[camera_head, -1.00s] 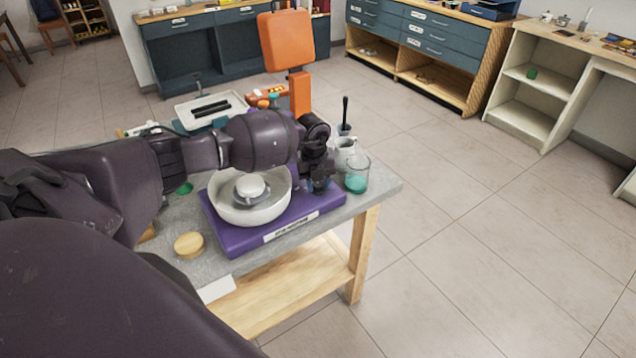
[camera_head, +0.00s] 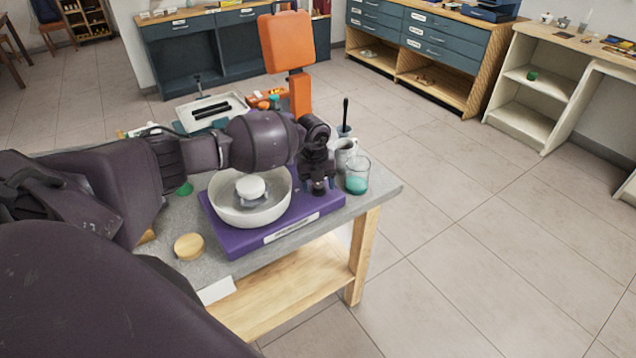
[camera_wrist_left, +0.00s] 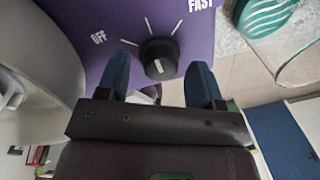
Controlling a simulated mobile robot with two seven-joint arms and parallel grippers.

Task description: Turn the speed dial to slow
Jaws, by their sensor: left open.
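The purple wheel base (camera_head: 235,241) stands on the grey bench top with a white basin on it. Its black speed dial (camera_wrist_left: 158,58) shows in the left wrist view, with a white mark on its knob, "OFF" at the left and "FAST" at the upper right. I cannot tell which printed line the mark points to. My left gripper (camera_wrist_left: 161,78) is open, one blue fingertip on each side of the dial; contact cannot be made out. In the head view my left gripper (camera_head: 318,188) is over the base's right end and hides the dial. My right gripper is not in view.
A glass of green liquid (camera_head: 357,177) and a grey mug (camera_head: 345,152) stand close right of the gripper. The white basin (camera_head: 250,205) is close left. An orange panel (camera_head: 286,42) rises behind. A wooden disc (camera_head: 189,246) lies at the front left.

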